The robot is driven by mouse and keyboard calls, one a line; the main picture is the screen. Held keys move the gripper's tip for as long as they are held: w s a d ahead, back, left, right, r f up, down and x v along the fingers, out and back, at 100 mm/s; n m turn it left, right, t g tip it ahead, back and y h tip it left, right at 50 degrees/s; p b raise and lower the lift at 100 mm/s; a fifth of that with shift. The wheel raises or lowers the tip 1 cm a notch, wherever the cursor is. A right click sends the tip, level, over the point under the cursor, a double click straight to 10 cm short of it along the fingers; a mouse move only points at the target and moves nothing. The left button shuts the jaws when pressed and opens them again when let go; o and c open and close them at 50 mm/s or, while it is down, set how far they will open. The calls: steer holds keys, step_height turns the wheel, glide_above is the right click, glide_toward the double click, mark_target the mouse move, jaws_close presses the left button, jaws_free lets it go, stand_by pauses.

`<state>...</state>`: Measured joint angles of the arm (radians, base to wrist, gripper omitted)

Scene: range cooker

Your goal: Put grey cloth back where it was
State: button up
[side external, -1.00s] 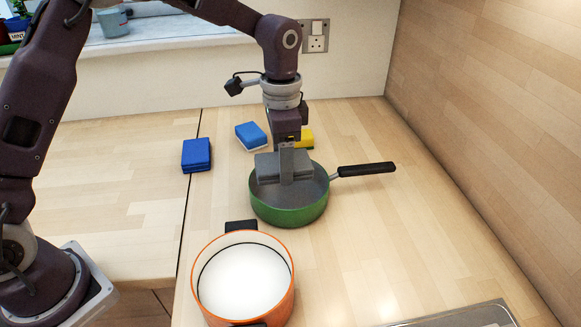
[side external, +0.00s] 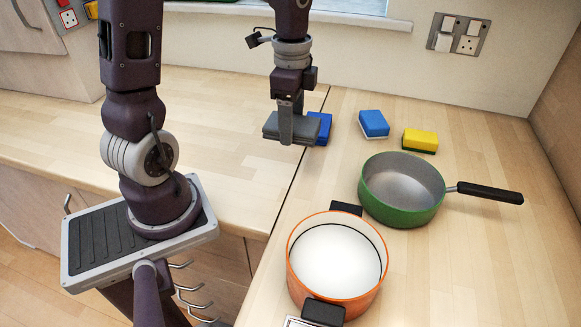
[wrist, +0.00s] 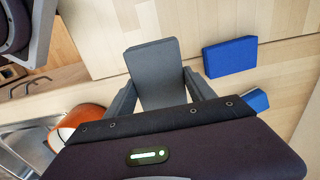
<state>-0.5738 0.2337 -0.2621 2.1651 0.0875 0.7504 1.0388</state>
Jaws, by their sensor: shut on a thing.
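The grey cloth (side external: 285,127) is a folded, flat block. My gripper (side external: 286,130) is shut on it and holds it above the left worktop, close to the seam between the two worktops. In the wrist view the grey cloth (wrist: 156,75) sits between the two fingers. A folded blue cloth (side external: 320,128) lies on the worktop just behind and right of the grey cloth, partly hidden by it. The blue cloth also shows in the wrist view (wrist: 230,57), to the right of the held cloth and apart from it.
A green pan (side external: 402,190) with a black handle stands empty on the right worktop. An orange pot (side external: 335,265) is in front of it. A blue-and-white sponge (side external: 373,123) and a yellow sponge (side external: 420,139) lie behind the pan. The left worktop (side external: 200,120) is largely clear.

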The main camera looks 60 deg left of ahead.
mark_target(290, 169)
steer(key=f, duration=1)
steer(key=shift+s+a, duration=0.1)
steer(key=shift+s, duration=0.15)
steer(key=o, duration=1.3)
steer(key=shift+f, duration=0.1)
steer(key=r, duration=1.3)
steer(key=shift+s+d, duration=0.1)
steer(key=shift+d, duration=0.1)
steer(key=s+d+r+n+t, duration=0.2)
steer(key=s+d+n, duration=0.1)
steer(key=s, duration=0.1)
steer(key=s+d+r+n+t, duration=0.1)
steer(key=s+d+r+n, duration=0.2)
steer(key=s, duration=0.1)
steer(key=s+d+r+n+t, duration=0.2)
steer(key=s+d+r+n, duration=0.1)
steer(key=s+d, duration=0.1)
steer(key=shift+s+r+t, duration=0.25)
steer(key=shift+s+t, duration=0.05)
steer(key=shift+s, duration=0.15)
steer(key=shift+a, duration=0.1)
